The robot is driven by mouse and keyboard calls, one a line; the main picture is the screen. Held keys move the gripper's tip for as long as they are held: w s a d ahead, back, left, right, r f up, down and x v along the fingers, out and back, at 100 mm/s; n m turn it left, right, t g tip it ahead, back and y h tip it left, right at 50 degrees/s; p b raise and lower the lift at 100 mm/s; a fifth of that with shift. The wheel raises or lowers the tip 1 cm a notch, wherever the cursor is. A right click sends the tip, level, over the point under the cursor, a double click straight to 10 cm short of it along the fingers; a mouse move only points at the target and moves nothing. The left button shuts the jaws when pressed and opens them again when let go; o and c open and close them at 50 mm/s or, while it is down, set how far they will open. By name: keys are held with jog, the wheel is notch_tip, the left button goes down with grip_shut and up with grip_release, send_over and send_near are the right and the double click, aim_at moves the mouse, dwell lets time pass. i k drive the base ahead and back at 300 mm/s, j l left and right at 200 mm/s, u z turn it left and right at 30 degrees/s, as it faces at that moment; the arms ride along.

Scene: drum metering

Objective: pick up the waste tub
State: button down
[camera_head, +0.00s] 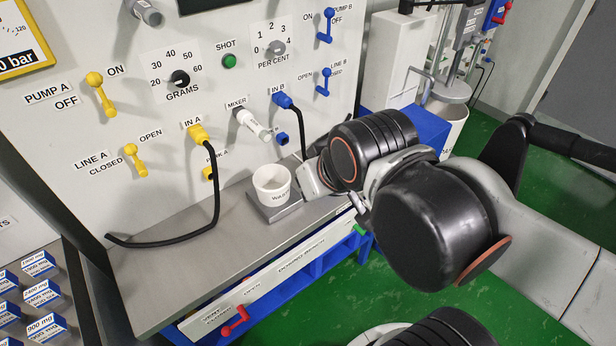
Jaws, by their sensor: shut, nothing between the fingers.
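A black hose (213,195) hangs from the yellow IN A fitting onto the bench (165,262).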

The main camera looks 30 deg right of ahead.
aim_at(271, 183)
jog(key=z, duration=0.35)
jog(key=k+j+z, duration=0.25)
jog(key=z, duration=0.2)
jog(key=k+j+z, duration=0.3)
jog(key=z, duration=0.15)
jog(key=k+j, duration=0.25)
jog(key=k, duration=0.2)
jog(key=k+j+z, duration=0.1)
jog(key=k+j, duration=0.15)
jog(key=k, duration=0.15)
